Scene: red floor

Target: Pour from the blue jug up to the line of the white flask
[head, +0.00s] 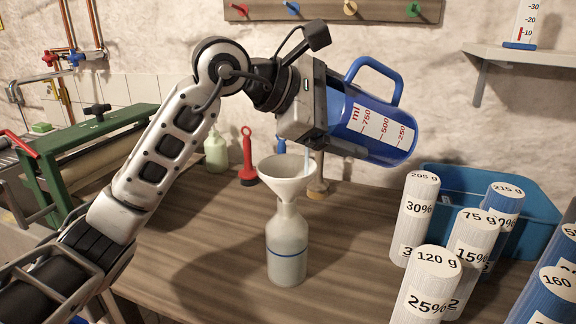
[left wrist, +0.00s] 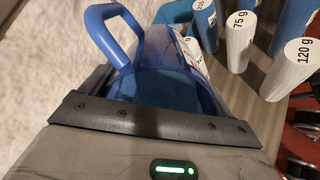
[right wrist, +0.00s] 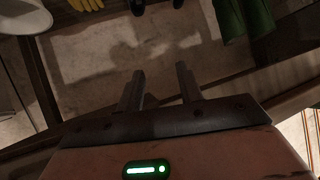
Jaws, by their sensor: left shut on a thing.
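My left gripper (head: 318,108) is shut on the blue jug (head: 345,140), which also shows in the left wrist view (left wrist: 150,85). The jug lies tipped almost on its side above the bench, handle upward, its scale facing me; the gripper hides its mouth. A thin pale stream (head: 307,160) runs below the gripper to the white funnel (head: 287,178). The funnel sits in the neck of the white flask (head: 286,228), upright on the bench with a blue line round its body. I cannot tell the liquid level clearly. My right gripper (right wrist: 158,75) is open and empty in the right wrist view.
Several labelled cylinders (head: 430,285) stand at the right, before a blue bin (head: 455,180). A red tool (head: 247,158) and a pale bottle (head: 216,152) stand behind the flask. A green-framed roller device (head: 80,160) is at the left. Bare bench (head: 350,255) lies right of the flask.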

